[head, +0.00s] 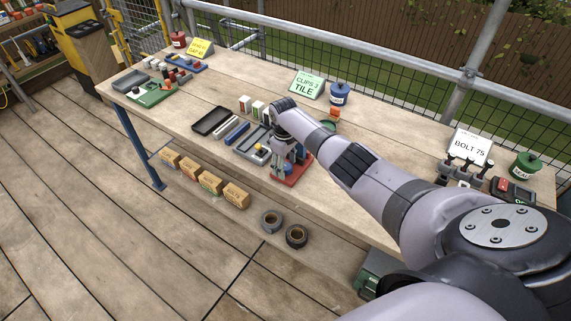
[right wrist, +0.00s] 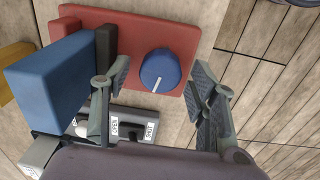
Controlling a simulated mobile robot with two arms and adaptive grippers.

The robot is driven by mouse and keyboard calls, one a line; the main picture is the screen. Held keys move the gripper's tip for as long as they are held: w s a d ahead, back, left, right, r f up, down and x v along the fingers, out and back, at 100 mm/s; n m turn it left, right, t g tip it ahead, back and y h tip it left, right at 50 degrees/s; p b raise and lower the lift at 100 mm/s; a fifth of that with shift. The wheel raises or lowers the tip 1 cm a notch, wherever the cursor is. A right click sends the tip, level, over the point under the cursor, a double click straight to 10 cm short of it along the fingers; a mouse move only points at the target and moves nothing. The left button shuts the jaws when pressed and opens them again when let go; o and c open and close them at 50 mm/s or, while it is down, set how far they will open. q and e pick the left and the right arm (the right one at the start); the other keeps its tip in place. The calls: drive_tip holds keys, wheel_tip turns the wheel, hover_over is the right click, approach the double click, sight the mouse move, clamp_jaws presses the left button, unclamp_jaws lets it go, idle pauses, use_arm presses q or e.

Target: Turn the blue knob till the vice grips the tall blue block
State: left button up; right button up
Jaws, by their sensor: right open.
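In the right wrist view, a round blue knob (right wrist: 160,68) with a white pointer line sits on the vice's red base (right wrist: 190,38). The tall blue block (right wrist: 58,85) stands to the left of the knob, beside a dark vice jaw (right wrist: 106,45). I cannot tell whether the jaws touch the block. My right gripper (right wrist: 161,80) is open, with one finger on each side of the knob and gaps showing. In the head view, my right gripper (head: 290,158) points down over the red base (head: 292,180) and hides most of the vice. My left gripper is not in view.
A grey panel (right wrist: 140,128) with OPEN and SHUT labels lies near the vice. Trays (head: 213,121) and coloured bars (head: 237,132) lie left of it on the wooden bench. A blue pot (head: 340,94) stands behind. Bare bench (head: 375,120) lies to the right.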

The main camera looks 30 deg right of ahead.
wheel_tip(320, 180, up, 12)
drive_tip(key=shift+a, duration=0.25)
idle(0.5)
drive_tip(key=shift+s+f, duration=0.1)
